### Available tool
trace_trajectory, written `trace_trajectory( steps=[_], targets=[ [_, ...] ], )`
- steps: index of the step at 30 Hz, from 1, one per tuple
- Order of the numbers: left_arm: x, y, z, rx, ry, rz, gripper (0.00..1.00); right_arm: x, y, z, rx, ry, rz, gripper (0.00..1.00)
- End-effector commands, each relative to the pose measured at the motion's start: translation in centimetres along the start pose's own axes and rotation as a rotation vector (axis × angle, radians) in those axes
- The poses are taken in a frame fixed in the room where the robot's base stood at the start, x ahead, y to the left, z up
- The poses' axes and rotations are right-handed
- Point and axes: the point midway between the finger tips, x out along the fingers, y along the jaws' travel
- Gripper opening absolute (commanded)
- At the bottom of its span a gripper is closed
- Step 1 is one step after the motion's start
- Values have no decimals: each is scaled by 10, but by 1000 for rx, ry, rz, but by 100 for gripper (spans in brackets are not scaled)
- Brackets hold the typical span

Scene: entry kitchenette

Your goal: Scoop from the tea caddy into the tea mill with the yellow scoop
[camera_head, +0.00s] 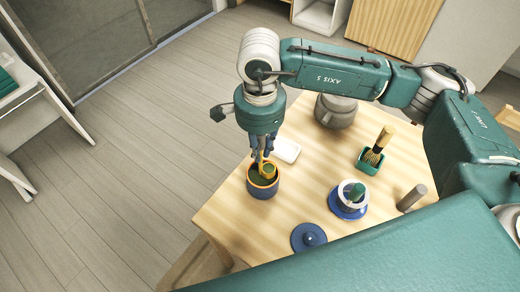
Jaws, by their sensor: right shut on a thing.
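The tea caddy, a dark blue round pot with an orange rim (262,191), stands open near the left edge of the table with dark green contents. My right gripper (264,158) points down over it and is shut on the yellow scoop (268,170). The scoop's lower part is inside the caddy mouth; whether it holds tea is too small to tell. A grey rounded vessel (336,111), perhaps the tea mill, stands at the back of the table, partly behind my right arm. My left gripper is not in view.
A white dish (286,150) lies just behind the caddy. A whisk (378,146) stands in a green holder (369,167). A white ring with a green piece sits on a blue base (347,210). A blue lid (308,237) and a grey cylinder (411,198) are nearer the front.

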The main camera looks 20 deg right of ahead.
Motion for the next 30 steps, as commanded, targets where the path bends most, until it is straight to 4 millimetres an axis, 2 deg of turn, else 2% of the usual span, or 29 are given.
trace_trajectory(
  steps=[8,25,30],
  targets=[
    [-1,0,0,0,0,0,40,-2,0,0,0,0,0,0],
    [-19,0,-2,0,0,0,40,-46,0,0,0,0,-1,0],
    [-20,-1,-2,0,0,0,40,-50,0,0,0,0,0,0]
  ],
)
